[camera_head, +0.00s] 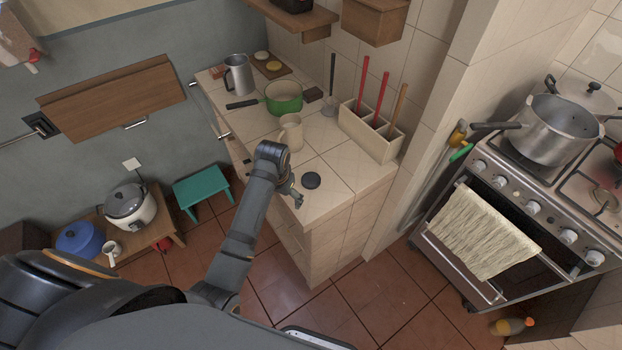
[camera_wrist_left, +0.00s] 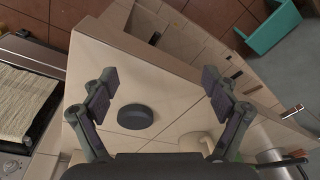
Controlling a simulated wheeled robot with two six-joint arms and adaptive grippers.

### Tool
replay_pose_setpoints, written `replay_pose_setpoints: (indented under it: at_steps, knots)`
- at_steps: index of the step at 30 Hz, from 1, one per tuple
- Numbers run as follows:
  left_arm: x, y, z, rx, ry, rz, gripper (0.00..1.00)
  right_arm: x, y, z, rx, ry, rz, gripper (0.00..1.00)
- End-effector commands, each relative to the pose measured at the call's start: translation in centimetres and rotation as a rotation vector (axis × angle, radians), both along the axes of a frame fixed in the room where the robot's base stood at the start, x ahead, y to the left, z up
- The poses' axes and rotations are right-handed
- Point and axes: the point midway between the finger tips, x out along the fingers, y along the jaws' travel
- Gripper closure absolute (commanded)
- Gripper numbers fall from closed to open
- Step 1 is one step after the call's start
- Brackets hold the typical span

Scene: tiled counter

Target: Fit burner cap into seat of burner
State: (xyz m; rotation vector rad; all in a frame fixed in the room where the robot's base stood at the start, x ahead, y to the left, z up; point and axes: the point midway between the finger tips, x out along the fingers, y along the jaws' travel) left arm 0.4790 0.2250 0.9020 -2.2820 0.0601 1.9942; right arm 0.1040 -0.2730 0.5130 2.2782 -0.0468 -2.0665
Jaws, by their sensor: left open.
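The burner cap appears to be the dark round disc (camera_head: 311,180) lying flat on the tiled counter near its front edge. It also shows in the left wrist view (camera_wrist_left: 135,116), left of centre between the open fingers. My left gripper (camera_head: 297,196) is just beside the disc at the counter edge, apart from it. The stove (camera_head: 535,205) stands at the right. My right gripper is not in view.
A cream mug (camera_head: 290,133), a green pan (camera_head: 284,98) and a utensil box (camera_head: 368,135) stand behind the disc. A large pot (camera_head: 562,130) is on the stove. A tiled wall end (camera_head: 440,120) separates counter and stove. A teal stool (camera_head: 202,186) is on the floor.

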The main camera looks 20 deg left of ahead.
Motion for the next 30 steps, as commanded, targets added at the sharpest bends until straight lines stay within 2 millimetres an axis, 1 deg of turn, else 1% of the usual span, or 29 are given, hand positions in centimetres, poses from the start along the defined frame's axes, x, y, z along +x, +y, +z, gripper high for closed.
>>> replay_pose_setpoints:
  at_steps: [1, 5, 9, 12, 16, 18, 20, 23, 27, 30]
  knots:
    - [1.3, -0.4, 0.7, -0.006, 0.007, -0.008, 0.13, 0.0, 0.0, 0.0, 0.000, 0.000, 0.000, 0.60]
    - [4.6, -1.6, 2.7, -0.018, 0.043, -0.037, 0.13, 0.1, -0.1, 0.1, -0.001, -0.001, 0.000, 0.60]
    - [7.9, -3.3, 5.7, -0.030, 0.088, -0.081, 0.13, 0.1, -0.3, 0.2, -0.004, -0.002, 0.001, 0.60]
    - [9.8, -4.4, 8.0, -0.034, 0.118, -0.115, 0.13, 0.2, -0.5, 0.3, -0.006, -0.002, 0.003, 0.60]
    - [10.7, -5.0, 9.4, -0.034, 0.139, -0.135, 0.13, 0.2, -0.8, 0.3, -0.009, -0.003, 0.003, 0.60]
    - [10.8, -5.1, 9.6, -0.034, 0.141, -0.138, 0.13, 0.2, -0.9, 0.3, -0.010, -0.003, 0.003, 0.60]
    - [10.7, -5.1, 9.4, -0.034, 0.143, -0.138, 0.13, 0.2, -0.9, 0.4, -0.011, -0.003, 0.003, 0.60]
    - [10.6, -5.0, 8.0, -0.034, 0.145, -0.138, 0.13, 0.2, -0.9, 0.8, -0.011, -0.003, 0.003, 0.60]
    - [10.7, -5.1, 5.6, -0.034, 0.144, -0.138, 0.13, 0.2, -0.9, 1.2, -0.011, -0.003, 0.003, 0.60]
    - [10.7, -5.1, 4.5, -0.034, 0.142, -0.137, 0.13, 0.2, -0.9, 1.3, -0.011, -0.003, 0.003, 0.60]
